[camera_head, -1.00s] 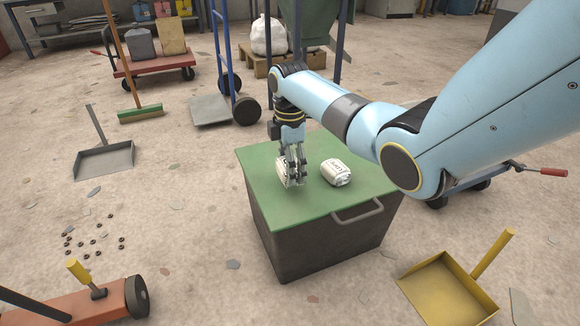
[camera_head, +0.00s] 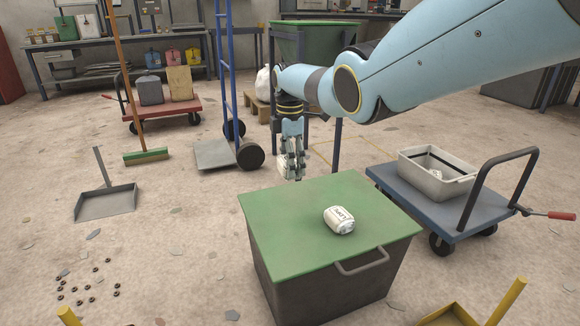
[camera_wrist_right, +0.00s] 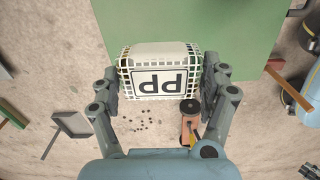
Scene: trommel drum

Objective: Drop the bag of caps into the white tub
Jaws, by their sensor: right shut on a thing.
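My right gripper (camera_head: 291,172) is shut on a white mesh bag (camera_wrist_right: 160,52), held in the air near the far left edge of the green lid. Its label reads "PP", upside down in the right wrist view; the fingers press on its two sides. My left gripper is not in view.
A second white bag (camera_head: 339,220) with small dark lettering lies on the green lid (camera_head: 275,250) of a dark bin. The blue cart (camera_head: 460,218) has a dark upright handle. A blue hand truck (camera_head: 228,90) and a dustpan (camera_head: 105,203) stand left.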

